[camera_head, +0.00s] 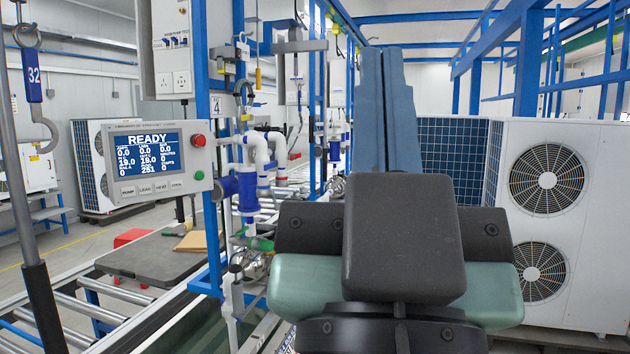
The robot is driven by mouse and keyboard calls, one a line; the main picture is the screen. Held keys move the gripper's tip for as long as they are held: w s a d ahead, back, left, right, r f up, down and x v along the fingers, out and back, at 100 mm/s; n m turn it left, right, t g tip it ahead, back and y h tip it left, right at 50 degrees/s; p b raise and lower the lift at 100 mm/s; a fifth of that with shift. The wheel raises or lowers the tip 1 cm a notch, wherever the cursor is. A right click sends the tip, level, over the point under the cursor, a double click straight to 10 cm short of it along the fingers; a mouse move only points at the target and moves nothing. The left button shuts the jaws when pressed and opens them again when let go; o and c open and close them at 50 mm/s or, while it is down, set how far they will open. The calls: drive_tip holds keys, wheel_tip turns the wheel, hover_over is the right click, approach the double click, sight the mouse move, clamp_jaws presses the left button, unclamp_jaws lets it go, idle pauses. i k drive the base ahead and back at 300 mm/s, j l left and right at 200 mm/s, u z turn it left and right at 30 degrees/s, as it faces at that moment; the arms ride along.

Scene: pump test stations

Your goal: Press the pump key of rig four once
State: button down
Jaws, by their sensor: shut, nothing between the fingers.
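A light grey control panel (112,148) hangs at the left, beside a small sign reading 4 (217,106). Its blue screen (147,153) reads READY above several figures. A row of small keys runs below the screen, and the leftmost, the pump key (128,192), is labelled PUMP. A red button (199,140) and a green button (199,175) sit at the panel's right side. My gripper (384,62) points away from the camera, with its long blue-grey fingers together and empty. It is well to the right of the panel and apart from it. My dark wrist parts hide its base.
White and blue piping (262,165) and a blue post (209,235) stand between the panel and my gripper. A roller conveyor (105,310) lies below the panel. A grey pole (22,180) stands at the far left. A white fan unit (560,215) fills the right.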

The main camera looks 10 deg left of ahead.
sight(126, 192)
drive_tip(key=i+l, duration=0.2)
drive_tip(key=i, duration=0.3)
drive_tip(key=i+l+z, duration=0.1)
drive_tip(key=i, duration=0.45)
drive_tip(key=i+l, duration=0.2)
drive_tip(key=i, duration=0.3)
drive_tip(key=i+u, duration=0.2)
drive_tip(key=u, duration=0.2)
drive_tip(key=i+u, duration=0.25)
drive_tip(key=u, duration=0.15)
drive_tip(key=i+u, duration=0.25)
drive_tip(key=u, duration=0.15)
drive_tip(key=i+l+u, duration=0.15)
drive_tip(key=u, duration=0.25)
drive_tip(key=i+u, duration=0.2)
drive_tip(key=u, duration=0.2)
drive_tip(key=i+l+u, duration=0.1)
drive_tip(key=i+u, duration=0.15)
drive_tip(key=u, duration=0.15)
drive_tip(key=i+l+u, duration=0.15)
drive_tip(key=u, duration=0.2)
